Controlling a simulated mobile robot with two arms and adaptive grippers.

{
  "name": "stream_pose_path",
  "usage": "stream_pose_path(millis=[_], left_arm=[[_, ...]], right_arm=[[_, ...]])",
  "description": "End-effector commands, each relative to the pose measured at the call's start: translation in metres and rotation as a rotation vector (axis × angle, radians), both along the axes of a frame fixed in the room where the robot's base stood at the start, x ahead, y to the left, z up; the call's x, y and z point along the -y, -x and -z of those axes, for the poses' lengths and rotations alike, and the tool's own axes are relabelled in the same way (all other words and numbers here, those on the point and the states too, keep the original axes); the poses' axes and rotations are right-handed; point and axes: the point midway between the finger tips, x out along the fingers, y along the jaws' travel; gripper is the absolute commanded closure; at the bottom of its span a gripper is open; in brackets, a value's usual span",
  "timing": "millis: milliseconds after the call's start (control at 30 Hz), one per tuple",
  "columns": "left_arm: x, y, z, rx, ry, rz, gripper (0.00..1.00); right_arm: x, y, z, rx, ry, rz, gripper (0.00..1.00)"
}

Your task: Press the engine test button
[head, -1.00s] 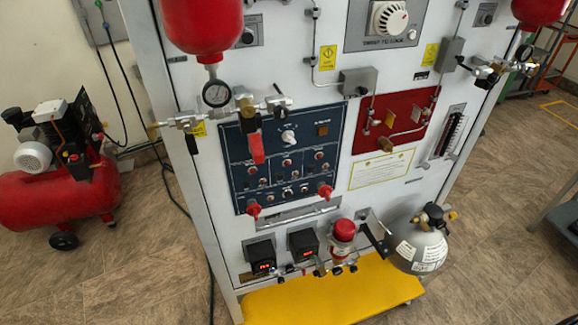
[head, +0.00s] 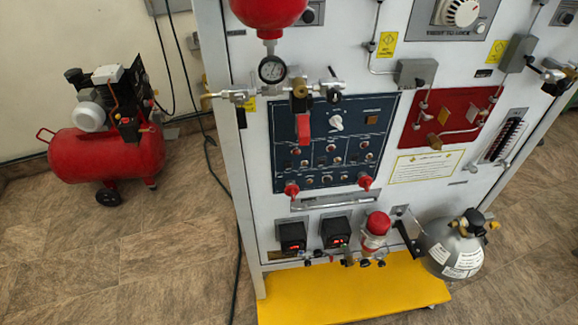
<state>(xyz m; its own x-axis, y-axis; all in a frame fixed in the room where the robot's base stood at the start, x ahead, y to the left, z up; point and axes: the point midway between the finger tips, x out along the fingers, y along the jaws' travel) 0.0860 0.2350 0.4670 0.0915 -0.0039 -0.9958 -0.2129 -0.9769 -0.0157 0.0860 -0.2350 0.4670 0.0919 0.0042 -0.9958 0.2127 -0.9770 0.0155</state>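The white trainer panel (head: 400,222) stands ahead of me, slightly right of the middle in the head view. A dark blue control panel (head: 282,122) on it carries several small round knobs or buttons, a white rotary knob (head: 336,122) and a small amber square (head: 371,120). Labels are too small to read, so I cannot tell which control is the engine test button. A red lever (head: 303,128) hangs in front of the blue panel and hides part of it. Neither of my grippers is in view.
A red air compressor (head: 105,152) stands on the floor at the left. A yellow platform (head: 350,292) sticks out at the trainer's foot, and a grey cylinder (head: 452,248) projects at its lower right. A cable (head: 238,250) runs along the floor. The floor in the left foreground is clear.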

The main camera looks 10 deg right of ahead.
Motion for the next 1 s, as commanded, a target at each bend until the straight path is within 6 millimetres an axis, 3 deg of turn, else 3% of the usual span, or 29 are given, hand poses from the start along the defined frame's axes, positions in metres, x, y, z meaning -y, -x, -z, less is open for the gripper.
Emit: stream_pose_path(millis=[33, 200, 1000], left_arm=[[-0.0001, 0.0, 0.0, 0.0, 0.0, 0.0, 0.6], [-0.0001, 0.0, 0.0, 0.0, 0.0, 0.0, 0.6], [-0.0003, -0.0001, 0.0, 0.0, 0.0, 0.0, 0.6]], right_arm=[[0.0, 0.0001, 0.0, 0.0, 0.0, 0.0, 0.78], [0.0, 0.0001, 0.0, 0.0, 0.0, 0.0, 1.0], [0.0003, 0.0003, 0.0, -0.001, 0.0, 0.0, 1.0]])
